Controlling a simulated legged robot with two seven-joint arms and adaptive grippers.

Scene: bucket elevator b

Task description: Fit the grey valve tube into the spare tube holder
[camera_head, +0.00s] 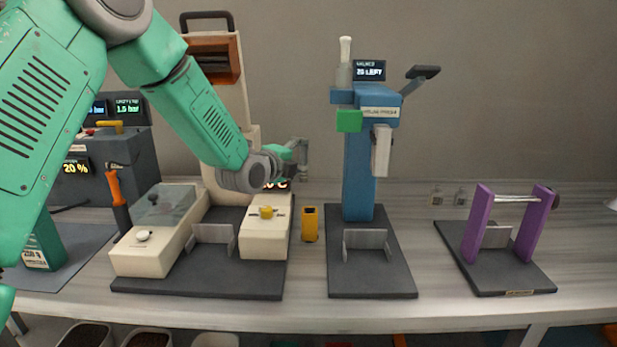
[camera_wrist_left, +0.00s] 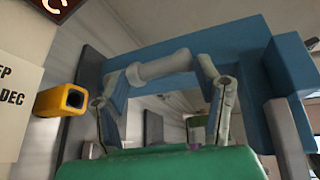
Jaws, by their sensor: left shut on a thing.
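My left gripper (camera_head: 302,150) is in the air between the cream machine and the blue press. In the left wrist view its two fingers (camera_wrist_left: 160,72) are closed on the ends of a short grey tube (camera_wrist_left: 160,68), which lies across between the fingertips. I take this for the grey valve tube. In the head view the tube is too small and partly hidden to make out well. I cannot tell for sure which thing is the spare tube holder. A purple stand (camera_head: 474,226) at the right has two posts with a pale bar (camera_head: 517,198) across them. My right gripper is not in view.
The blue press (camera_head: 358,180) stands right of my gripper, with a green block (camera_head: 349,121). The cream machine (camera_head: 265,228) stands below and left. A small yellow-orange thing (camera_head: 310,223) stands between them. Bench between press and purple stand (camera_head: 430,230) is clear.

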